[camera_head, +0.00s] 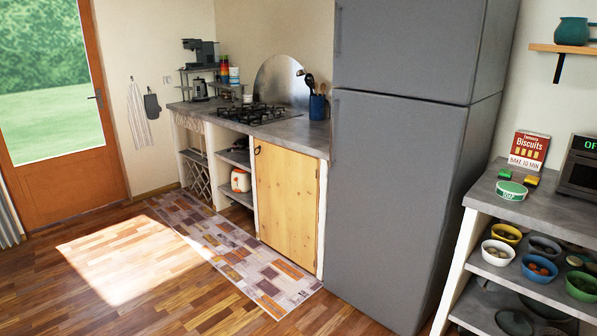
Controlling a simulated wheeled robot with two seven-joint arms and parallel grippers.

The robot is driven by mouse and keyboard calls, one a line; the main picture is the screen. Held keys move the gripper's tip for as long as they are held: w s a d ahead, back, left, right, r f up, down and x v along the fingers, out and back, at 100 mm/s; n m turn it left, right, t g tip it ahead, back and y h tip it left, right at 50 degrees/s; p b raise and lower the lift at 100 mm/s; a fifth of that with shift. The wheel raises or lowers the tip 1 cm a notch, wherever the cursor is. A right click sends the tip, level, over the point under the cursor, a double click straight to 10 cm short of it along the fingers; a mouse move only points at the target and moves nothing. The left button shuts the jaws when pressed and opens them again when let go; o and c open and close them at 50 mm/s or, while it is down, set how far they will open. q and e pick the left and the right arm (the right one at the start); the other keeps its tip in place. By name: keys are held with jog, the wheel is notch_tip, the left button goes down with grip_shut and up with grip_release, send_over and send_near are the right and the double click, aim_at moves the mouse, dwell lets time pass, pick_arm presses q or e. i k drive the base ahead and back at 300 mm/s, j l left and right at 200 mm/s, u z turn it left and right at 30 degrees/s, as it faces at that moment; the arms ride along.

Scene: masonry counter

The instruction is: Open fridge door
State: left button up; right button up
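The fridge (396,190) is a tall grey two-door unit standing right of centre in the head view. Its lower door (385,210) and its upper door (410,45) both look shut. A thin vertical handle (338,30) shows at the left edge of the upper door. A handle on the lower door is hard to make out along its left edge. Neither of my grippers shows in this view, so nothing is seen touching the fridge.
A counter (300,134) with a gas hob and a wooden cabinet door (286,198) stands left of the fridge. A shelf unit (540,214) with bowls and a microwave (580,170) stands on the right. A patchwork rug (235,250) lies before the counter. The wooden floor is otherwise clear.

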aim_at(394, 159)
jog(key=i+z, duration=0.1)
jog(key=i, duration=0.8)
jog(key=i+j, duration=0.2)
jog(key=i, duration=0.65)
jog(key=i+j+z, duration=0.15)
jog(key=i+z, duration=0.3)
jog(key=i, duration=0.2)
jog(key=i+j+z, duration=0.9)
jog(key=i+j, duration=0.1)
jog(key=i, duration=0.1)
